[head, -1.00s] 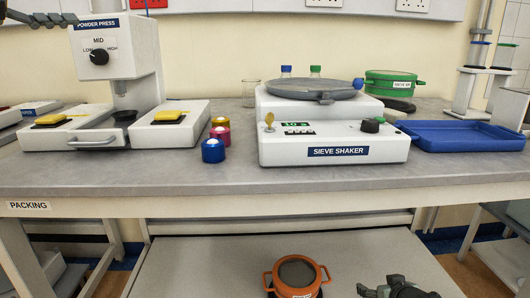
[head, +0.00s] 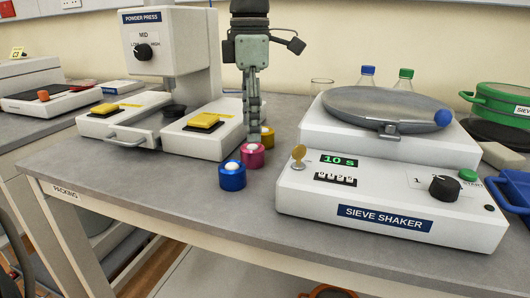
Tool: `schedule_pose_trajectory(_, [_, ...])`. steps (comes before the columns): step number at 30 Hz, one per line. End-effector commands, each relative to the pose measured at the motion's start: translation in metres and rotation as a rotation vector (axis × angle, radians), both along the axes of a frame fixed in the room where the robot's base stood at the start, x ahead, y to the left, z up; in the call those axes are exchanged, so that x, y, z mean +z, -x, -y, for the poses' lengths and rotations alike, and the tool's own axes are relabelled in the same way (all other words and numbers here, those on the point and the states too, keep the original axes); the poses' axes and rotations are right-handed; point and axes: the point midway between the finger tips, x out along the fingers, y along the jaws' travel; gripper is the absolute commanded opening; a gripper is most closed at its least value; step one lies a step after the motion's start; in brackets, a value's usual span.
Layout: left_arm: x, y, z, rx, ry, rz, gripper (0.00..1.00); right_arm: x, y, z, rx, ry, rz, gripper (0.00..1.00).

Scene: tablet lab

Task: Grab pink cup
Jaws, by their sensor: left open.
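The pink cup (head: 252,160) stands on the grey bench between a blue cup (head: 232,180) in front and a yellow cup (head: 267,141) behind. A white ball-like top shows on the pink cup. My left gripper (head: 254,136) points straight down just above and behind the pink cup, its fingers partly in front of the yellow cup. It is open, seen nearly edge-on, with nothing visibly held. I cannot tell whether the fingertips touch any cup. My right gripper is not in view.
The powder press (head: 175,60) with yellow pads stands close on the left. The sieve shaker (head: 390,190) stands close on the right. Green pans (head: 500,100) and a blue tray (head: 515,187) lie at the far right. Bare bench top (head: 120,165) lies front left.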

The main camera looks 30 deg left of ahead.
Motion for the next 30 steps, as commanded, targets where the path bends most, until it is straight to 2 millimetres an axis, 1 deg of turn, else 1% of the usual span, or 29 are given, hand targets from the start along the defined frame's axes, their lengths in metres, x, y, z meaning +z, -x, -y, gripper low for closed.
schedule_pose_trajectory(5, [-0.021, 0.000, 0.002, 0.000, 0.001, -0.002, 0.65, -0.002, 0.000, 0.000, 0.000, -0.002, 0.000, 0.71])
schedule_pose_trajectory(9, [-0.043, -0.002, 0.005, 0.001, 0.002, -0.002, 0.65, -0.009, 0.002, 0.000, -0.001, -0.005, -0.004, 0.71])
schedule_pose_trajectory(12, [-0.054, -0.002, 0.005, 0.003, 0.004, 0.001, 0.65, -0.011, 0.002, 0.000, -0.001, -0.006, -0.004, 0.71])
schedule_pose_trajectory(15, [-0.060, -0.002, 0.005, 0.002, 0.004, 0.003, 0.65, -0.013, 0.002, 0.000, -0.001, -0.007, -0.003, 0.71])
schedule_pose_trajectory(21, [-0.060, -0.003, 0.005, 0.003, 0.004, 0.003, 0.65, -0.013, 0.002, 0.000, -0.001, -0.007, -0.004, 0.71])
schedule_pose_trajectory(23, [-0.060, -0.003, 0.005, 0.003, 0.004, 0.003, 0.58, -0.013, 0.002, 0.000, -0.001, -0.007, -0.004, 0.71])
schedule_pose_trajectory(30, [-0.060, -0.003, 0.005, 0.003, 0.004, 0.004, 0.28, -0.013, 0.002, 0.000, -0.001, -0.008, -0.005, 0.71])
